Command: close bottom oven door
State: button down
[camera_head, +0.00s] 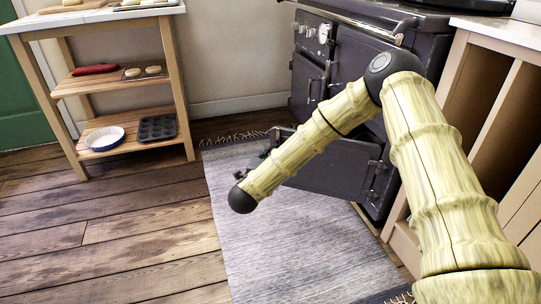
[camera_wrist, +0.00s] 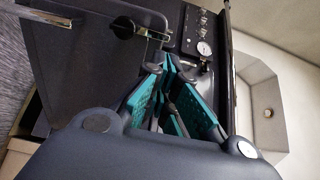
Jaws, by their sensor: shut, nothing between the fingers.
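The bottom oven door (camera_head: 325,172) is a dark panel low on the black range cooker (camera_head: 345,70). It stands swung open over the rug, with its hinge side at the right. My arm crosses in front of it and hides part of it. In the wrist view my gripper (camera_wrist: 170,62) has teal pads; its fingers are together and hold nothing. Beyond them is the cooker front with a round gauge (camera_wrist: 204,48). A dark panel (camera_wrist: 85,65) with a metal latch lies left of the fingers; I cannot tell which door it is.
A grey fringed rug (camera_head: 275,245) covers the floor before the cooker. A wooden shelf unit (camera_head: 180,90) with bakeware stands at the left. An open wooden cabinet (camera_head: 505,120) is close on the right. Plank floor (camera_head: 110,235) at lower left is clear.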

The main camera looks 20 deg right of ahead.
jog(key=b, duration=0.5)
send_near(283, 131)
jog(key=x, duration=0.4)
jog(key=shift+w+d+f, duration=0.15)
jog(key=shift+w+f, duration=0.1)
jog(key=shift+w, duration=0.05)
jog(key=shift+w+d+r+b, duration=0.15)
jog(key=shift+w+d+b, duration=0.2)
jog(key=shift+w, duration=0.25)
